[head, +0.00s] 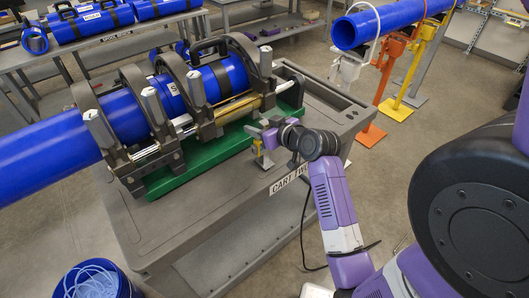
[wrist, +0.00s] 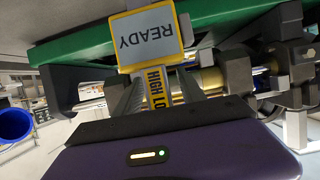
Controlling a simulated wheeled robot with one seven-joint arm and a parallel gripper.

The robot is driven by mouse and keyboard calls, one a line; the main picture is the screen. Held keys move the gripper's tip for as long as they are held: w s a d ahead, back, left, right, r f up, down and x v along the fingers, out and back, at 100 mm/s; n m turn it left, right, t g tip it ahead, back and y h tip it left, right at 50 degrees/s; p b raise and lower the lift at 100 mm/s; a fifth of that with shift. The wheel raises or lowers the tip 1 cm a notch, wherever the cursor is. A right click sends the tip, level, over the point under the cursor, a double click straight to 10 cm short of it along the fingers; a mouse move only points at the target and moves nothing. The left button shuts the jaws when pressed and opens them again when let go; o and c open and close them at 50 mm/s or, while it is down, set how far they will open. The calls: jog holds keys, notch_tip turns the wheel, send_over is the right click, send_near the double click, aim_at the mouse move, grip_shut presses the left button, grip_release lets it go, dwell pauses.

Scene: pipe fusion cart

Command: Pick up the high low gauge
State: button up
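The high low gauge (wrist: 157,88) shows in the wrist view as a narrow strip with a yellow "HIGH LO" label, its far part hidden or cut off. It lies between the two fingers of my gripper (wrist: 162,90). A gap seems to show between the strip and the right finger, so the fingers look open around it. A yellow-edged READY plate (wrist: 148,38) is just beyond the fingertips.
The grey cart (head: 170,222) carries the green-based fusion machine (head: 205,153), with a blue pipe (head: 45,155) clamped in it, close behind my gripper. A blue bin (head: 95,280) stands front left. Pipe stands (head: 395,75) are at the back right. Free floor lies on the right.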

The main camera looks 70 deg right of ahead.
grip_shut()
jog(key=shift+r, duration=0.1)
dwell(1.1)
